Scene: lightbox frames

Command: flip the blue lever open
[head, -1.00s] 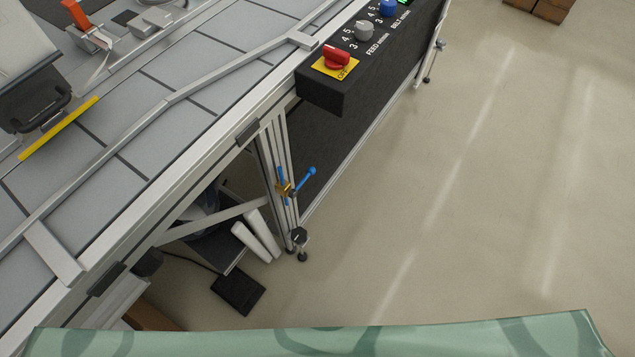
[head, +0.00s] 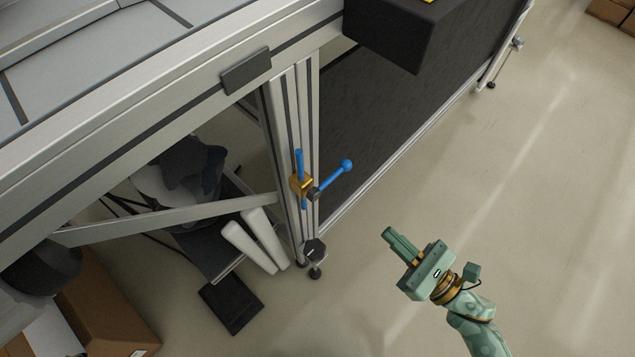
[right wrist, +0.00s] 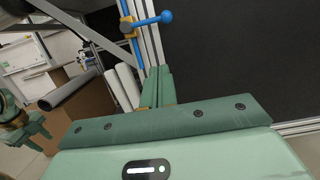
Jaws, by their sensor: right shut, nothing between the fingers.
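The blue lever (head: 333,176) has a ball end and sticks out up and to the right from a brass valve (head: 301,185). The valve sits on a blue vertical pipe (head: 299,162) at the table's corner leg. My right gripper (head: 388,233) is below and right of the lever, apart from it, shut and empty, its fingers pointing up-left. In the right wrist view the lever (right wrist: 150,22) shows at the top, beyond the shut fingertips (right wrist: 158,72). A green part of mine, seemingly the left gripper (right wrist: 30,128), shows at the left edge there; its jaws are unclear.
The conveyor frame (head: 180,120) overhangs at the left and a black control box (head: 395,35) juts out above the lever. A dark panel (head: 400,110) lies behind the lever. White tubes (head: 250,243) and a cardboard box (head: 105,310) are below.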

